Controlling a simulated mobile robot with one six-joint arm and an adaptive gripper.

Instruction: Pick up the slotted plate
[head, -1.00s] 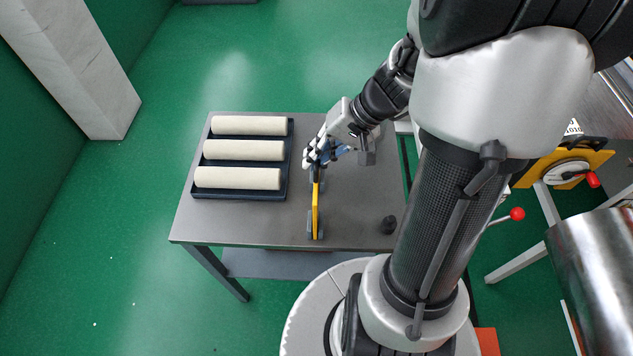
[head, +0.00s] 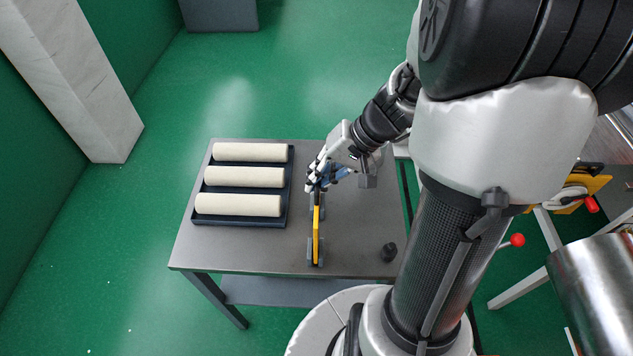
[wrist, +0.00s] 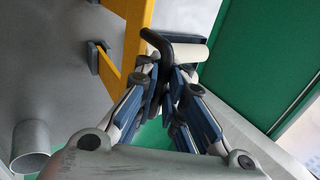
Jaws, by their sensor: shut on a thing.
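A narrow yellow piece, which I take to be the slotted plate (head: 317,235), stands edge-on on grey feet on the table. Its slots cannot be made out in the head view. In the wrist view its yellow bars (wrist: 133,45) are at upper left, with a black rod-like handle at their right end. My gripper (head: 318,183) is at the plate's far end. In the wrist view my gripper's fingers (wrist: 168,72) are closed together around the black handle's area; the exact contact is partly hidden by the fingers.
A dark tray (head: 288,205) with three cream rolls lies left of the plate on the grey table (head: 240,250).

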